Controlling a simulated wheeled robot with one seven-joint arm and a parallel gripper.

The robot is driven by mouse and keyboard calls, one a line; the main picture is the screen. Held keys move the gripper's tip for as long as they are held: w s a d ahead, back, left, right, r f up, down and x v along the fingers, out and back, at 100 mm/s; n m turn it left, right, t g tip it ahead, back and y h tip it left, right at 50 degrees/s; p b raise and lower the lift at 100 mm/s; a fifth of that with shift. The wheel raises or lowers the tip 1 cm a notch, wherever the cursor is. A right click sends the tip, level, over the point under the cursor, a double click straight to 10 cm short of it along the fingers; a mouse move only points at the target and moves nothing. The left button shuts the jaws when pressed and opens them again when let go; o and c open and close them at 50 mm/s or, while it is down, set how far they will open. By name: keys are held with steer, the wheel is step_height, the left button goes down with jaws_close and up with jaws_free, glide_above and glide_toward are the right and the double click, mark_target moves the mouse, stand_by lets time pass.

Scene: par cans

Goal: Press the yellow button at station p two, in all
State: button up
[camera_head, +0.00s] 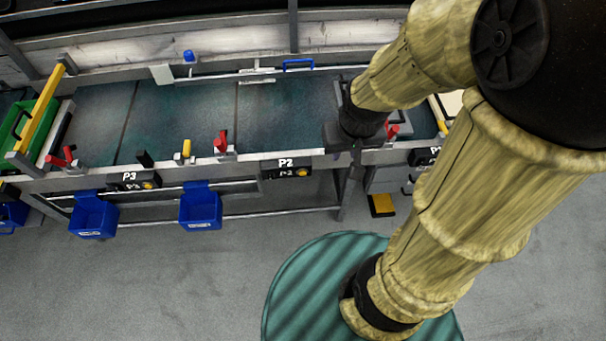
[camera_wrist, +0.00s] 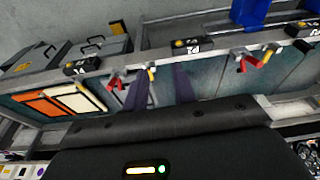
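The P2 box (camera_head: 285,168) is a black box on the front rail of the long bench, with its yellow button (camera_head: 302,173) at the lower right. In the wrist view the picture is upside down, and the P2 box (camera_wrist: 199,45) with its yellow button (camera_wrist: 179,43) shows above my gripper's fingers. My gripper (camera_wrist: 160,82) has two dark fingers standing apart with nothing between them. In the head view my gripper is over the bench's front edge, right of the P2 box and apart from it. Its fingertips are unclear there.
The P3 box (camera_head: 138,180) has a similar yellow button to the left. Red clamps (camera_head: 221,142) and a small yellow part (camera_head: 186,148) stand along the bench edge. Blue bins (camera_head: 200,210) hang below. A yellow-topped block (camera_head: 382,205) is on the floor.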

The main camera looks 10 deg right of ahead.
jaws_close()
stand_by(1.4)
